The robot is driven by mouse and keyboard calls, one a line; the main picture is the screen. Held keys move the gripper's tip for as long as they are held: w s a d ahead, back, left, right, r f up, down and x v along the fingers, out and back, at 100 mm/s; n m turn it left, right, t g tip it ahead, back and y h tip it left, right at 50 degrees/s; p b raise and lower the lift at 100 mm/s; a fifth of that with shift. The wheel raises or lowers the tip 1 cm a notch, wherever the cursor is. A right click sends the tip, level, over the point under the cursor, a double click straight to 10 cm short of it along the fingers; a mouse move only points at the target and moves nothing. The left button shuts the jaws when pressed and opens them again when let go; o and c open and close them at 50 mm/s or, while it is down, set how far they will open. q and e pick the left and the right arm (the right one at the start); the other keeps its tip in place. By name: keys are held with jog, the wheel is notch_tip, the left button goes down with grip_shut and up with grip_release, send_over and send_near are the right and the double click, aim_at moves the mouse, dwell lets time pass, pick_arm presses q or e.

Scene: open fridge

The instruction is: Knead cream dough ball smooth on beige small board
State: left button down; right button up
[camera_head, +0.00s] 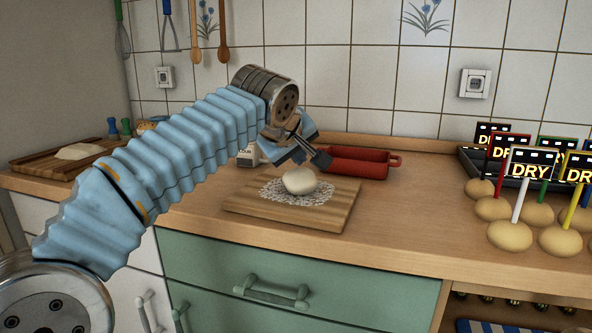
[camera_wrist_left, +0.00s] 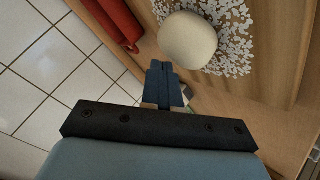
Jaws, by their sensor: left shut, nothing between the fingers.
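The cream dough ball (camera_head: 300,181) sits on a patch of white flour on the beige small board (camera_head: 329,219). The ball looks round and smooth-sided. My left gripper (camera_head: 324,159) is just above and behind the ball, shut and empty. In the left wrist view the shut fingertips (camera_wrist_left: 163,68) point toward the dough ball (camera_wrist_left: 188,40) and appear close to its edge; I cannot tell whether they touch it. The board (camera_wrist_left: 277,40) and flour also show there. My right gripper is not in view.
A red dish (camera_head: 352,163) stands behind the board. At the right are several round doughs with DRY signs (camera_head: 530,163) and a dark tray (camera_head: 470,158). Another board (camera_head: 40,164) with flat dough lies at far left. The counter right of the small board is clear.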

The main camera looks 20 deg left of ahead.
pick_arm(q)
jog(key=shift+f, duration=0.4)
dwell(0.3)
jog(key=shift+w+a+f, duration=0.15)
jog(key=shift+w+f, duration=0.05)
jog(key=shift+w, duration=0.55)
jog(key=shift+a, duration=0.1)
jog(key=shift+w+r, duration=0.1)
jog(key=shift+r, duration=0.55)
dwell(1.8)
jog(key=shift+r, duration=0.35)
jog(key=shift+r, duration=0.15)
